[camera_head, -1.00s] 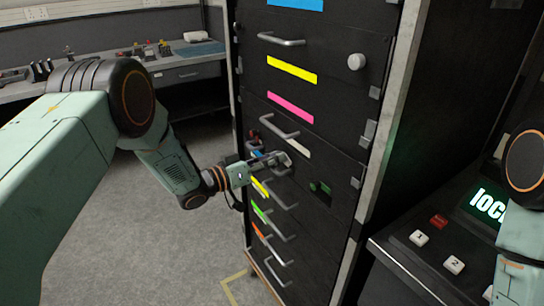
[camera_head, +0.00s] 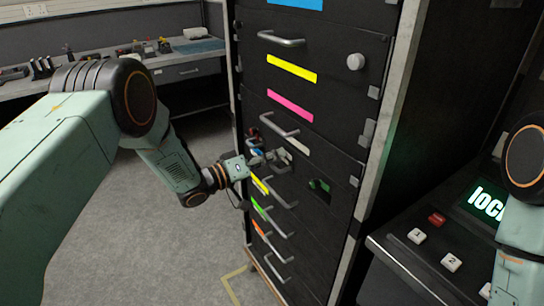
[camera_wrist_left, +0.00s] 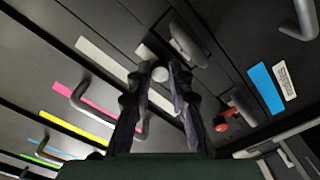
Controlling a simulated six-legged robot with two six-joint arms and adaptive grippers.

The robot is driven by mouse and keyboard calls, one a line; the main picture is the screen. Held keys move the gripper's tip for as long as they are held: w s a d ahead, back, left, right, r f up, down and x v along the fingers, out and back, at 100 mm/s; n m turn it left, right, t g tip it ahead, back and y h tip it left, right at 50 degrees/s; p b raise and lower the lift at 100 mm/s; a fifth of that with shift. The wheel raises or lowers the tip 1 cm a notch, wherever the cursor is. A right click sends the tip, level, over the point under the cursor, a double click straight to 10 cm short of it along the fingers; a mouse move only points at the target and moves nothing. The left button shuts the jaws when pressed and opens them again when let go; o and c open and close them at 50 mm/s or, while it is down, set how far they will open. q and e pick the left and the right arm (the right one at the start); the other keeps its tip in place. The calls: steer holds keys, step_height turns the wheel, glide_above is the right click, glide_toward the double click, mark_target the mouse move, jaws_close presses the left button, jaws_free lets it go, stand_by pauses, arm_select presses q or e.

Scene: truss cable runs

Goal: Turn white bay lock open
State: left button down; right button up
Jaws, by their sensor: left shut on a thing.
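The white bay is the black drawer front with the white strip (camera_head: 298,146), partway down the rack; the strip also shows in the left wrist view (camera_wrist_left: 104,60). My left gripper (camera_head: 273,158) is at this front, below the bar handle. In the left wrist view, a pale round lock knob (camera_wrist_left: 157,72) sits between the fingertips of my left gripper (camera_wrist_left: 161,76), which is shut on it. The fingers partly cover the knob, and its turn angle is hard to read. My right arm shows at the right edge of the head view; its gripper is out of frame.
Bar handles (camera_head: 281,39) stick out from the drawers above and below. A red knob (camera_wrist_left: 228,118) is near my left gripper. A green knob (camera_head: 319,185) sits lower right on the rack. A console with white buttons (camera_head: 452,262) stands at right. A bench (camera_head: 185,70) is behind.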

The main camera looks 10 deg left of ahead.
arm_select(q)
steer(key=shift+w+r, duration=0.15)
steer(key=shift+r, duration=0.1)
steer(key=c, duration=1.7)
jaws_free()
steer(key=o, duration=0.5)
steer(key=shift+f, duration=0.15)
steer(key=v, duration=1.2)
